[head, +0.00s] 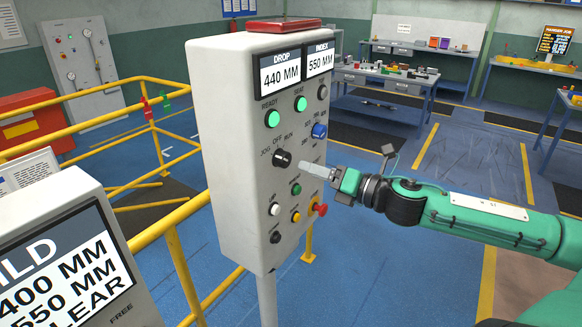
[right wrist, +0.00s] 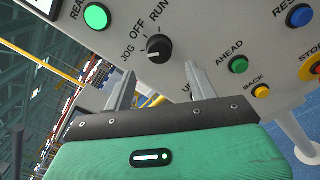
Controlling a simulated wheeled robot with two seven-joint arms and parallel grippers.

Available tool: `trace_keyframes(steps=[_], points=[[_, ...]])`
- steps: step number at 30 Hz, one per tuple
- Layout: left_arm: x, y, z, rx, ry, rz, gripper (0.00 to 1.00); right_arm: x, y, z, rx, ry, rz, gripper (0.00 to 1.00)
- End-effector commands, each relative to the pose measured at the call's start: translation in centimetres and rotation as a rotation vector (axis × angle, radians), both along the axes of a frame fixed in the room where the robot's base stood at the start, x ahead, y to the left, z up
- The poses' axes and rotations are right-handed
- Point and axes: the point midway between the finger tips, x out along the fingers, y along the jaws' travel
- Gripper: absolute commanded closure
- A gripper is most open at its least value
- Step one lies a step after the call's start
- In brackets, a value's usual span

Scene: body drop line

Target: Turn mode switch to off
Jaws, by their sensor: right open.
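The mode switch (head: 282,159) is a black round knob on the grey control box (head: 225,130), with JOG, OFF and RUN printed around it. In the right wrist view the switch (right wrist: 159,48) is just beyond the fingertips, roughly between them. I cannot tell for sure which label its mark points at. My right gripper (head: 304,170) comes in from the right, in front of the panel beside the knob. In the right wrist view its two fingers (right wrist: 159,68) are apart with nothing between them. They look clear of the knob. My left gripper is not in view.
Green lamps (head: 272,118), a blue selector (head: 319,131), small push buttons (head: 296,189) and a red stop button (head: 320,209) crowd the same panel. A yellow railing (head: 150,130) runs behind the box. A second display box (head: 70,250) stands at lower left.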

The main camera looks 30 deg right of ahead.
Motion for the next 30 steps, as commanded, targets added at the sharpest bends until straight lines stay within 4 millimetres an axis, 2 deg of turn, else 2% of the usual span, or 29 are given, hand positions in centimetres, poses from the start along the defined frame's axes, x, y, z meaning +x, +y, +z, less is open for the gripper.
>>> trace_keyframes(steps=[6,30], points=[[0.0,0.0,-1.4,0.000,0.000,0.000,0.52,1.6,0.6,-0.1,-0.004,-0.003,-0.001,0.43],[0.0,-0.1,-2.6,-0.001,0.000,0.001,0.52,3.7,1.6,0.0,-0.001,-0.003,0.002,0.43]])
